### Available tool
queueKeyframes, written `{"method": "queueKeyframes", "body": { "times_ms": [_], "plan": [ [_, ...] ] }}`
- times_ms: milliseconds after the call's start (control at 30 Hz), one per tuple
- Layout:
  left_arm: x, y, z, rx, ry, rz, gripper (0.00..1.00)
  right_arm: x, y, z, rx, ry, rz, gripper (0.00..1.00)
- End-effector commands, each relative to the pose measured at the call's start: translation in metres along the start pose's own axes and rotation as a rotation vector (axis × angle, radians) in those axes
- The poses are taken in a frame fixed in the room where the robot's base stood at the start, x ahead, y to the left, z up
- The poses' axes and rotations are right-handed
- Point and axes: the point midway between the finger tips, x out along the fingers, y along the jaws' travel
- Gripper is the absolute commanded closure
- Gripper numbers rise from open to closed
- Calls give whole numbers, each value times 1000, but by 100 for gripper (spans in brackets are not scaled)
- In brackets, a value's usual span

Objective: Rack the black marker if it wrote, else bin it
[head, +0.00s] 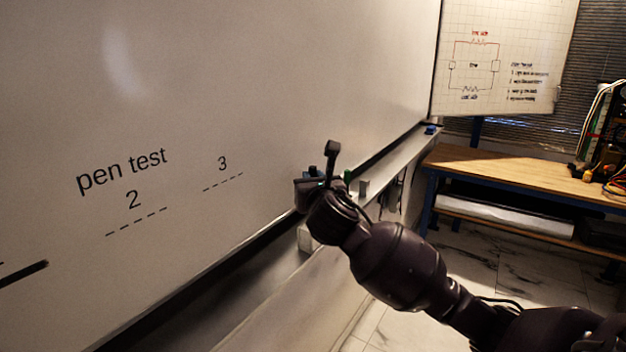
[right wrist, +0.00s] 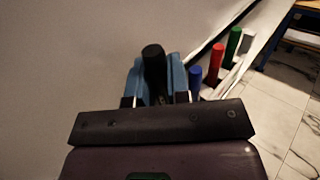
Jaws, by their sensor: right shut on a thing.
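My right gripper (head: 322,184) is at the tray along the bottom of the whiteboard. In the right wrist view it (right wrist: 155,98) is shut on the black marker (right wrist: 153,66), which sits between blue pieces on both sides. In the head view a dark upright piece that looks like the marker (head: 332,160) sticks up from the gripper. A thick black stroke (head: 24,274) is on the whiteboard (head: 260,80) at the left edge, below left of the number 2. The dashed lines under 2 and 3 are bare. I cannot tell whether the marker touches the tray. My left gripper is not in view.
Just right of the gripper stand a blue marker (right wrist: 195,78), a red marker (right wrist: 217,56), a green marker (right wrist: 234,41) and a pale grey one (right wrist: 247,40). A wooden workbench (head: 530,172) stands at the right. No bin is seen.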

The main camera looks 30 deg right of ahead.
Motion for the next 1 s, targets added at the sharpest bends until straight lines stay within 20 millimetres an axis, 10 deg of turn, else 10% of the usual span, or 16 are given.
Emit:
{"method": "queueKeyframes", "body": {
  "times_ms": [1000],
  "plan": [
    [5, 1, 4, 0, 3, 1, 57, 0, 0, -25, -2, 0, 0, 100]
  ]
}}
